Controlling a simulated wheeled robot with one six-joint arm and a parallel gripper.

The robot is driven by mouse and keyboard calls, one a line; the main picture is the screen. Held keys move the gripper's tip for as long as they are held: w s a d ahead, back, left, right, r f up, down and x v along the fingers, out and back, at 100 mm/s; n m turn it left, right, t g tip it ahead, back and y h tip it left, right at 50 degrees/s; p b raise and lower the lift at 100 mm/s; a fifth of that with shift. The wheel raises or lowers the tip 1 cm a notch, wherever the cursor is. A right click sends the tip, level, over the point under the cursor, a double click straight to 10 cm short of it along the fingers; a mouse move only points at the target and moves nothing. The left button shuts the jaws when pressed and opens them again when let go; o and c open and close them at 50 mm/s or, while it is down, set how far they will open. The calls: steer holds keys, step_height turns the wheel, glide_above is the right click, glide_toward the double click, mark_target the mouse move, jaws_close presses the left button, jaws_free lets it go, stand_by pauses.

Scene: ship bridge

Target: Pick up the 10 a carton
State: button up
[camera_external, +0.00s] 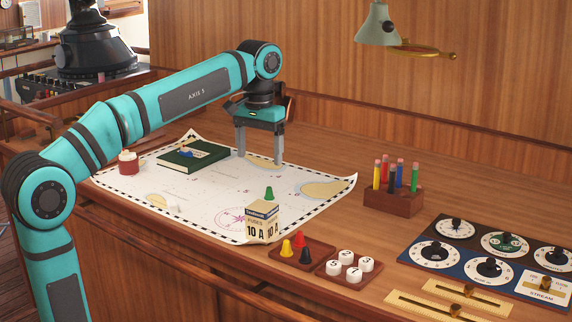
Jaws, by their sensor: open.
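The 10 A carton (262,222) is a small cream and dark box marked "FUSES 10 A". It stands upright on the front edge area of the white chart (205,205), just behind a small wooden tray. My gripper (260,160) is open and empty, pointing down over the back part of the chart. It is behind the carton in the picture and apart from it. The gap between its two grey fingers is clear.
A tray (318,250) of coloured pegs and a tray of numbered white discs (351,265) lie in front. A green book (194,155), red-and-white pot (128,162) and pencil block (394,200) stand around. Dial panels (490,255) fill the right.

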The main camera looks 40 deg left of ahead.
mark_target(262, 206)
step_height(262, 206, down, 11)
steer(key=shift+r, duration=0.1)
steer(key=shift+s+d+f, duration=0.1)
steer(key=shift+d+f, duration=0.05)
steer(key=shift+f, duration=1.15)
steer(key=shift+d+f, duration=0.15)
steer(key=shift+f, duration=1.15)
steer(key=shift+c, duration=0.2)
steer(key=c, duration=1.2)
